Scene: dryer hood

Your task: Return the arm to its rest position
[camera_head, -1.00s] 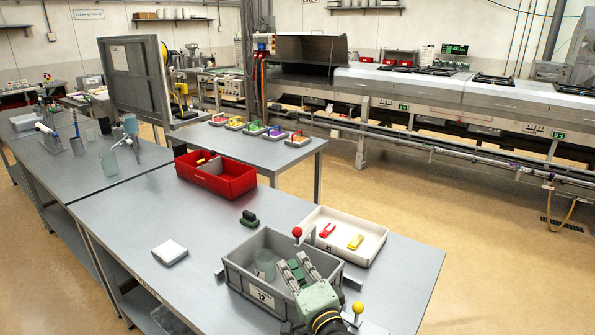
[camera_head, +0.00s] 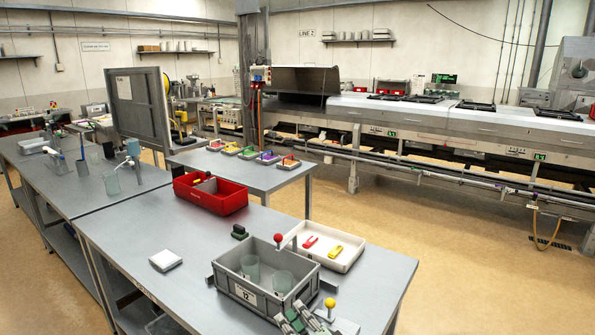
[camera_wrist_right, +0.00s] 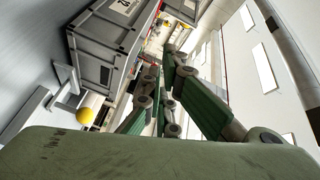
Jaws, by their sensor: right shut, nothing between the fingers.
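My right gripper (camera_head: 298,318) is at the bottom of the head view, in front of the grey crate's near right corner. It is shut and empty. Its green fingers (camera_wrist_right: 165,100) fill the middle of the right wrist view. The crate also shows at the upper left of the right wrist view (camera_wrist_right: 95,60). My left gripper is not in view.
A yellow ball knob (camera_head: 330,303) stands close to my right gripper, and a red ball knob (camera_head: 278,237) is behind the crate. A white tray (camera_head: 345,263) holds a red and a yellow piece. A red bin (camera_head: 232,203) is farther back.

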